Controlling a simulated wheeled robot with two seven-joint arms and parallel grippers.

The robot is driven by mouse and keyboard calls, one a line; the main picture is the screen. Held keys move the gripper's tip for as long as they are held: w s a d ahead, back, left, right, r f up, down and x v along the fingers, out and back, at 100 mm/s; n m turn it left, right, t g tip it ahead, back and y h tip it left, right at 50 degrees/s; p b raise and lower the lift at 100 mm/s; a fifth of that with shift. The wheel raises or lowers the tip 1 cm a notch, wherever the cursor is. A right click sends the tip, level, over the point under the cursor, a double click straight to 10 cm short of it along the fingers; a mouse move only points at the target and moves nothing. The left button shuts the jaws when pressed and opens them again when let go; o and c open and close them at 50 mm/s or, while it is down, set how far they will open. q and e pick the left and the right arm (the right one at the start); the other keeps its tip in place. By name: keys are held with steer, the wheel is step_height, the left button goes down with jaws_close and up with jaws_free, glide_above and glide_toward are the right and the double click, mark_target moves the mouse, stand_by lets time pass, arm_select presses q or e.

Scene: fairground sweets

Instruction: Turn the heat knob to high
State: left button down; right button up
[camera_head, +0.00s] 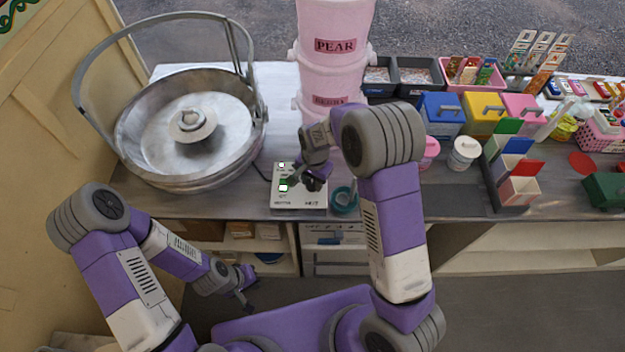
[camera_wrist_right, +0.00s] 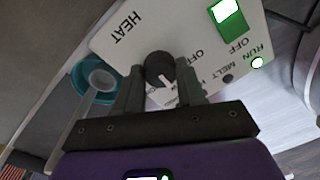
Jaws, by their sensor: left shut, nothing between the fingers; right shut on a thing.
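The white control box (camera_head: 300,203) sits on the counter near its front edge, right of the metal bowl. In the right wrist view its panel (camera_wrist_right: 135,42) carries the words HEAT, OFF, MELT and RUN. The dark round heat knob (camera_wrist_right: 159,66) has a white pointer mark angled towards the bottom of that view; the lettering near it is partly hidden. My right gripper (camera_wrist_right: 160,82) is shut on the knob, one finger on each side; it also shows over the box in the head view (camera_head: 314,182). My left gripper (camera_head: 245,297) is shut and empty, low in front of the counter.
A large metal bowl (camera_head: 140,130) with a raised handle stands at the left. Pink PEAR tubs (camera_head: 335,75) stand behind the box. A lit green switch (camera_wrist_right: 229,16) is on the panel.

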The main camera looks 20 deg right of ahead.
mark_target(312, 184)
steer(key=m, duration=0.2)
steer(key=shift+a+m+p, duration=0.1)
steer(key=shift+m+p, duration=0.3)
steer(key=m+p, duration=0.1)
steer(key=m, duration=0.1)
steer(key=shift+r+m, duration=0.1)
steer(key=shift+m, duration=0.3)
steer(key=m+p, duration=0.3)
steer(key=m, duration=0.2)
steer(key=shift+m+h, duration=0.3)
steer(key=o, duration=1.1)
steer(key=shift+c, duration=0.2)
steer(key=r, duration=0.5)
steer(key=r+p, duration=0.1)
steer(key=r, duration=0.1)
steer(key=shift+s+r, duration=0.2)
steer(key=shift+s, duration=0.05)
